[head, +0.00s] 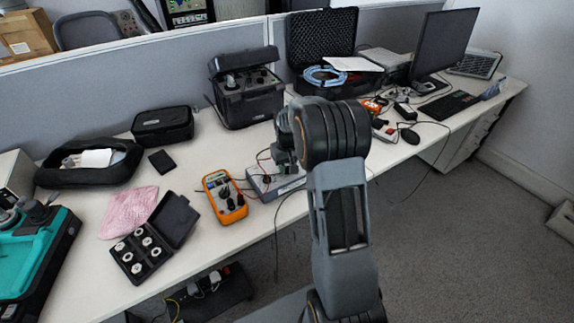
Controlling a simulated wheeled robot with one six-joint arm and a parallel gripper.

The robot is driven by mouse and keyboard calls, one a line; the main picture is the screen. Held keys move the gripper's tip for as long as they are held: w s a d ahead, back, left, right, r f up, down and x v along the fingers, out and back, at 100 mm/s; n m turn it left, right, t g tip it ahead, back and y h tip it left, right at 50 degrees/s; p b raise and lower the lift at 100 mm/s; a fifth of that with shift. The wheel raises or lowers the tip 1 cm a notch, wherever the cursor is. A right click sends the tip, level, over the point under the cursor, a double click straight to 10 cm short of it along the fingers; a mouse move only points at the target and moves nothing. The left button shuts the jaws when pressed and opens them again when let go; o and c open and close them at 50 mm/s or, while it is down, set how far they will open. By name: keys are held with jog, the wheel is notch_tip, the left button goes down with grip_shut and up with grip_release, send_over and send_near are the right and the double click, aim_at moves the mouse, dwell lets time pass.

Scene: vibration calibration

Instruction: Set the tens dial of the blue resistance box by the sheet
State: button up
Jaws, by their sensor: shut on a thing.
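A flat, light grey-blue box (262,187) with red and black leads lies near the table's front edge, right of the orange multimeter. I take it for the resistance box. My gripper (284,166) points down over the top of this box and is shut on a dial there. My gripper and arm cover much of the box's top, so the dial's marks and setting cannot be read. A white sheet (352,63) lies on the open black case at the back, well away from the box. Its writing is too small to read.
The orange multimeter (225,197) stands close left of the box. A black instrument (246,92) stands behind. An open case of white discs (142,250), a pink cloth (128,212) and a teal device (35,250) are at left. A monitor (445,42) is at right.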

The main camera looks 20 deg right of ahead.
aim_at(287, 167)
jog(key=shift+m, duration=0.6)
jog(key=o, duration=0.9)
jog(key=shift+o, duration=0.2)
jog(key=shift+r, duration=0.1)
notch_tip(287, 167, up, 14)
jog(key=p, duration=0.1)
jog(key=shift+f, duration=0.2)
